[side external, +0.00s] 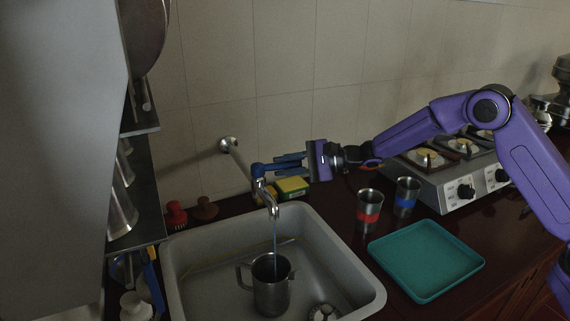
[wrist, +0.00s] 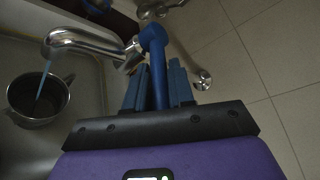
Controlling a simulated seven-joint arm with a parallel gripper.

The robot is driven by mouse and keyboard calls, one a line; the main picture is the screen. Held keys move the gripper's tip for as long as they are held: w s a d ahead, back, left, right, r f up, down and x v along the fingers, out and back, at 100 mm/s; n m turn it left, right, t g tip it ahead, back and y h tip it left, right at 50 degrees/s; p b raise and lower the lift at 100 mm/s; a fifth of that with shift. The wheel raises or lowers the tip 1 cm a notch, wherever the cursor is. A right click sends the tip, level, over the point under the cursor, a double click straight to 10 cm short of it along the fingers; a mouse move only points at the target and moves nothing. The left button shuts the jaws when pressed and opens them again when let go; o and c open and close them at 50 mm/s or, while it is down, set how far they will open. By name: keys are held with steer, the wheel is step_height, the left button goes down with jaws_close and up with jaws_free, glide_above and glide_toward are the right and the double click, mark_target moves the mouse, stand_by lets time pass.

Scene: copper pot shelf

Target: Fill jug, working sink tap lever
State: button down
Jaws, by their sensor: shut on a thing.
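The metal jug (side external: 272,294) stands upright in the grey sink (side external: 352,297), under the tap (side external: 268,198). A thin blue stream of water (side external: 275,240) runs from the spout down into the jug. In the wrist view the jug (wrist: 37,100) is at the left, below the tap spout (wrist: 75,38). My gripper (side external: 280,162) is beside the tap and shut on the blue tap lever (side external: 258,169). In the wrist view the lever (wrist: 153,50) runs between the two blue fingers (wrist: 152,88). The water level in the jug cannot be made out.
A yellow and green sponge (side external: 293,186) lies behind the sink. Two metal cups, one with a red band (side external: 369,212) and one with a blue band (side external: 407,197), stand right of it. A teal tray (side external: 426,260) lies empty at the right. A shelf (side external: 138,235) borders the left.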

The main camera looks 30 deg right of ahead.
steer(key=shift+s+a+m+t+h, duration=0.1)
steer(key=shift+s+m+t+h, duration=0.25)
steer(key=shift+m+t+h, duration=0.35)
steer(key=c, duration=1.1)
jaws_free()
steer(key=shift+o, duration=0.2)
steer(key=v, duration=1.7)
steer(key=shift+d+f, duration=0.2)
steer(key=shift+d, duration=0.05)
steer(key=shift+s, duration=0.15)
